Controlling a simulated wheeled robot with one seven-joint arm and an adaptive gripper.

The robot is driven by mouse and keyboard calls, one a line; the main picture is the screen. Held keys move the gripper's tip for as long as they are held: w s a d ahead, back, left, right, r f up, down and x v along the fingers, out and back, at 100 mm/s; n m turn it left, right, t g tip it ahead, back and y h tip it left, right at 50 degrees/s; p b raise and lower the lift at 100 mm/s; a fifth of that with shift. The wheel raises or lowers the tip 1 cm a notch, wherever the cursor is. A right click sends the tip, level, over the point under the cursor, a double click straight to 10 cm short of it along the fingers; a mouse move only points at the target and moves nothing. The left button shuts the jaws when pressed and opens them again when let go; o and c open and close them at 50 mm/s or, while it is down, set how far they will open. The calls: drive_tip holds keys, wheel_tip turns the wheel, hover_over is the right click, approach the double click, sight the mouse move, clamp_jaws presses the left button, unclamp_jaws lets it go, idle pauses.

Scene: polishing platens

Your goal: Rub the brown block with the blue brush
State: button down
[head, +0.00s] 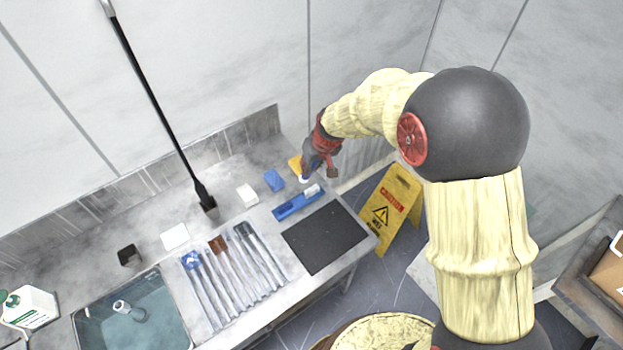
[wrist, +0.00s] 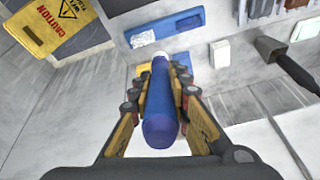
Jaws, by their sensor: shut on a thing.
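My gripper (head: 313,163) is above the far right end of the counter, by the yellow block (head: 295,166). In the wrist view my gripper (wrist: 161,85) is shut on a thick blue rod with a pale tip, which I take as the blue brush (wrist: 160,125). The brush points away from the wrist camera, its tip towards the counter near the yellow block (wrist: 143,69). I cannot tell if the tip touches anything. A small brown thing, perhaps the brown block (head: 218,244), lies at the back of the grooved drainboard, well left of my gripper. The wrist view does not show it.
A blue tray (head: 290,210) and black mat (head: 325,238) lie near my gripper. A blue block (head: 274,180) and white block (head: 248,195) stand behind. A black-handled pole (head: 160,110) leans on the wall. The sink (head: 150,325) is left; a yellow sign (head: 388,208) stands right.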

drive_tip(key=shift+f+b, duration=0.55)
drive_tip(key=shift+r, duration=0.1)
drive_tip(key=shift+r+p, duration=0.2)
drive_tip(key=shift+p, duration=0.4)
